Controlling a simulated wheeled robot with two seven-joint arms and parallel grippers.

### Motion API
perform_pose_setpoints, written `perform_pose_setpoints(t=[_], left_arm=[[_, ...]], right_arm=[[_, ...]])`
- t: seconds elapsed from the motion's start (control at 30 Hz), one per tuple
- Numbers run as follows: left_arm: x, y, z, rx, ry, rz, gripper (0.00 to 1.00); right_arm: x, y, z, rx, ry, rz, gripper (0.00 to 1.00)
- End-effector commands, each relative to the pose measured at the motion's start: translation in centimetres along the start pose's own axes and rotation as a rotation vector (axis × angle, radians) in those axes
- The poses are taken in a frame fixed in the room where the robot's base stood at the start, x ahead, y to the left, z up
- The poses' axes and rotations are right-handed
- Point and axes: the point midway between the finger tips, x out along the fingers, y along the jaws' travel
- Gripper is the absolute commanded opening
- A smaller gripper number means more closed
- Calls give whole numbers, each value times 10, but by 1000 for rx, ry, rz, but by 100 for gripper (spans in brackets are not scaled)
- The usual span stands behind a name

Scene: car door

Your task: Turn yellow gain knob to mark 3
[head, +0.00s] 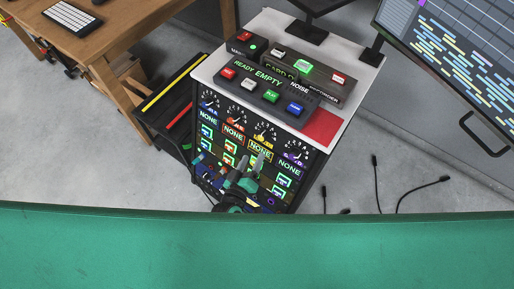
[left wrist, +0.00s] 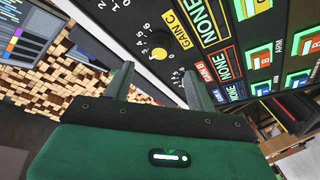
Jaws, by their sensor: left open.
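The yellow gain knob (left wrist: 158,53) sits on the dark panel in the left wrist view, beside the yellow GAIN C label (left wrist: 177,30), with a printed number scale around it. It also shows in the head view (head: 262,139) on the front of the rack. My left gripper (left wrist: 158,88) is open, its two fingers apart and pointing at the panel, with the knob beyond and between the tips. I cannot tell which mark the knob points at. In the head view my left gripper (head: 250,165) is in front of the panel, just below the yellow knob. My right gripper is not in view.
Neighbouring knobs, blue (head: 209,104), red (head: 235,121) and purple (head: 294,155), lie on the same panel row. Button boxes (head: 268,87) stand on the rack top. A monitor (head: 450,55) is at the right, a wooden desk (head: 110,45) at the left. Cables lie on the floor.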

Motion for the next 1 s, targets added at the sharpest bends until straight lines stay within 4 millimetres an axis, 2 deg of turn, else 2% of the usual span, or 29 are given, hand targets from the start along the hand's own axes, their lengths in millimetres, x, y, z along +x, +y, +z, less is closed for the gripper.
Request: perform_pose_setpoints(t=[0.1,0.3,0.9,1.0], left_arm=[[-22,-1,1,0,-2,-1,57],[-44,0,1,0,-2,-1,57],[-48,0,0,0,-1,0,57],[-49,-1,1,1,-3,-2,57]], right_arm=[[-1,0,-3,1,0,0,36],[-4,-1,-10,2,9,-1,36],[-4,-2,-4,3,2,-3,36],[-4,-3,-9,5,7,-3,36]])
